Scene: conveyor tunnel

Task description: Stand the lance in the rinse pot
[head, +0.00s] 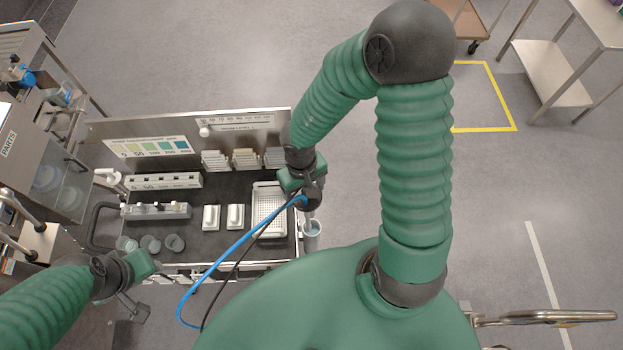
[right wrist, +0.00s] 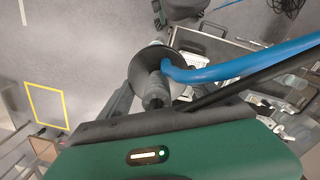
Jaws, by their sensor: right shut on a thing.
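My right gripper (head: 306,188) is shut on the lance (right wrist: 155,78), a grey-bodied tool with a round black guard and a blue hose at its side. In the head view the lance is mostly hidden by the gripper and its dark guard. The rinse pot (head: 312,242), a small pale cylinder with a bluish inside, stands at the right end of the bench, just below the gripper in the picture. I cannot tell whether the lance's lower end is over the pot or inside it. My left gripper (head: 138,290) is at the lower left, near the bench's front edge; its jaw opening is unclear.
A white basket (head: 268,207) lies left of the pot on the dark bench top. Two white blocks, a rack and several small cups (head: 174,243) stand further left. The blue hose (head: 238,243) and a black cable loop across the bench front. Open floor lies to the right.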

